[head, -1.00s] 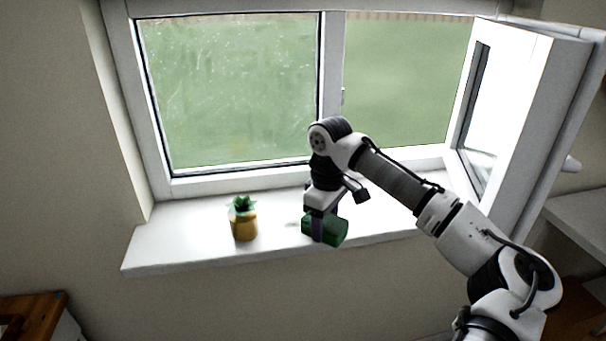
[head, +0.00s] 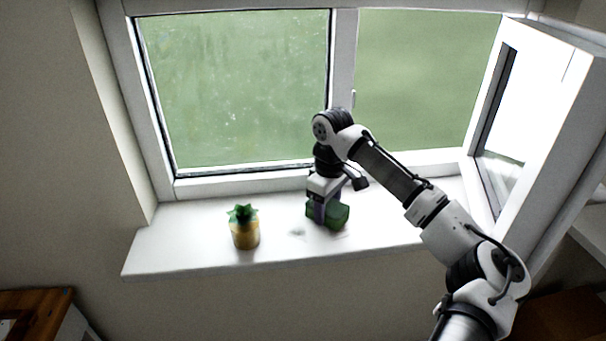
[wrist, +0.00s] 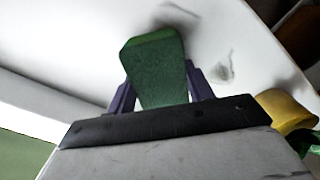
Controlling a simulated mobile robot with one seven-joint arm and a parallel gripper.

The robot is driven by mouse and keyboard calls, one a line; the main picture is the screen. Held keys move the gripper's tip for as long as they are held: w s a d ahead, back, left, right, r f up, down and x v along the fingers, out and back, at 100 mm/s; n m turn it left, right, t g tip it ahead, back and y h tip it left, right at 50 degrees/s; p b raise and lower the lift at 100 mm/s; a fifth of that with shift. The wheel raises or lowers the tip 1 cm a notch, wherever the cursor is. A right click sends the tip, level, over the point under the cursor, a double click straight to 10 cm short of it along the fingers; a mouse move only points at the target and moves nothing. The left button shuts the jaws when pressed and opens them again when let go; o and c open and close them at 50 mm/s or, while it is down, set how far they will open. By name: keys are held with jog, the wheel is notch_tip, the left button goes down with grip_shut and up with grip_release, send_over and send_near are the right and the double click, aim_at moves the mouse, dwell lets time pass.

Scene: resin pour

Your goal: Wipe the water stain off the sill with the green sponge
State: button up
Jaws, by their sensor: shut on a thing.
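The green sponge (head: 338,217) is a block held between the purple fingers of my gripper (head: 321,212), over the middle of the white sill (head: 175,245). In the wrist view the sponge (wrist: 157,72) sticks out between both fingers of my gripper (wrist: 160,88). Whether it touches the sill is hard to tell. A faint grey stain (head: 297,232) lies on the sill just left of the sponge. The wrist view shows this greyish stain (wrist: 223,68) beside the sponge, apart from it. A dark smudge or shadow shows beyond the sponge's end.
A yellow pot with a green plant (head: 245,234) stands on the sill, left of the stain; the pot (wrist: 287,112) is at the right edge of the wrist view. The open window sash (head: 545,125) juts in at right. The sill's left end is clear.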

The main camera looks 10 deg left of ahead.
notch_tip(320, 180, up, 3)
jog(key=shift+s+p, duration=0.1)
jog(key=shift+p, duration=0.55)
jog(key=shift+s+r, duration=0.15)
jog(key=shift+r, duration=2.3)
